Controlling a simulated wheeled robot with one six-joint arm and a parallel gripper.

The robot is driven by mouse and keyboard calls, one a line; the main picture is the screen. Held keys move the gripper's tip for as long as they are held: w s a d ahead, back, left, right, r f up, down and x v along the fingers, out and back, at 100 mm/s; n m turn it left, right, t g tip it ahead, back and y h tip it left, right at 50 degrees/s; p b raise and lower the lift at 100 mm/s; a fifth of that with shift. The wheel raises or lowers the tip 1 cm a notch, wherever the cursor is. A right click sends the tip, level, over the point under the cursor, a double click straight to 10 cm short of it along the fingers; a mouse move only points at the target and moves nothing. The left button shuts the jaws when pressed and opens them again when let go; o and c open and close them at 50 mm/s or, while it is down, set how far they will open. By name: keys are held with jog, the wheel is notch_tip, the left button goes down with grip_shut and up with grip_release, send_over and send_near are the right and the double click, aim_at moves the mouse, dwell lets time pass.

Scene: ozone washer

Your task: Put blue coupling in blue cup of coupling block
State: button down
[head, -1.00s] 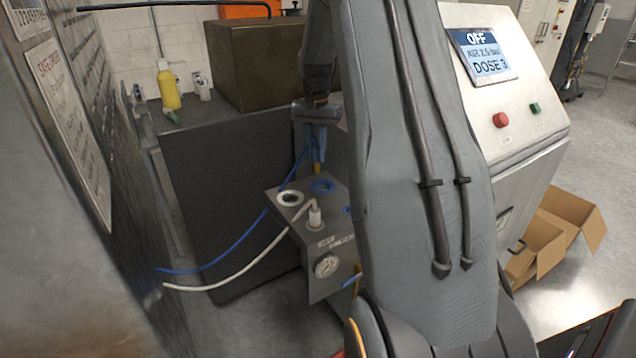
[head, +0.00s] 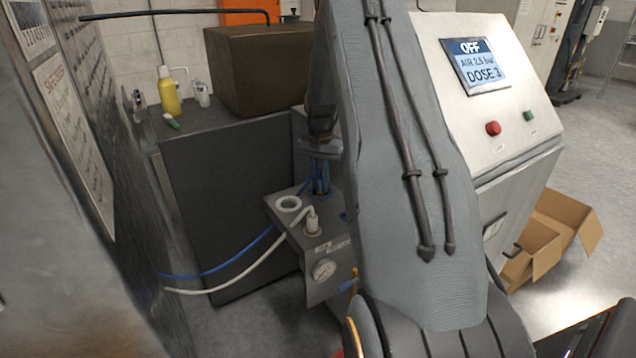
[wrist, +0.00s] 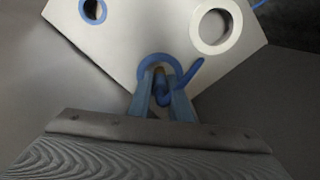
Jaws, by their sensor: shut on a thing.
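The coupling block (head: 325,289) is a grey metal box at centre in the head view; its top also shows in the wrist view (wrist: 135,25). The blue cup (wrist: 146,64) is a blue ring near the top's close edge. My gripper (head: 319,190), also in the wrist view (wrist: 161,82), points down at this ring, shut on the blue coupling (wrist: 162,96). A blue hose (wrist: 188,77) bends off it. The coupling's lower end is hidden, so I cannot tell how deep it sits in the ring.
A white cup (head: 288,204) and a white coupling with its hose (head: 312,225) are beside my gripper on the block. A smaller blue ring (wrist: 93,11) is farther across the top. A gauge (head: 323,270) is on the front. A dark cabinet (head: 230,200) stands behind.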

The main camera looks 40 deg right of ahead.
jog(key=c, duration=1.6)
grip_release()
jog(key=shift+f, duration=0.1)
notch_tip(320, 180, up, 12)
jog(key=b, duration=0.4)
jog(key=s+a+f+n, duration=0.1)
jog(key=s+a+n, duration=0.15)
jog(key=a, duration=0.55)
jog(key=s+a+f+n, duration=0.15)
jog(key=s+a, duration=0.25)
jog(key=a, duration=0.4)
jog(key=s+a+f+n, duration=0.1)
jog(key=s+a+n, duration=0.1)
jog(key=s+a, duration=0.2)
jog(key=s+a+f+n, duration=0.2)
jog(key=s+a, duration=0.3)
jog(key=s, duration=0.3)
jog(key=s+a+f+n+t, duration=0.1)
jog(key=s+a+n, duration=0.2)
jog(key=s+a, duration=0.2)
jog(key=shift+s+a+f, duration=0.15)
jog(key=shift+s+a, duration=0.1)
jog(key=shift+s, duration=0.15)
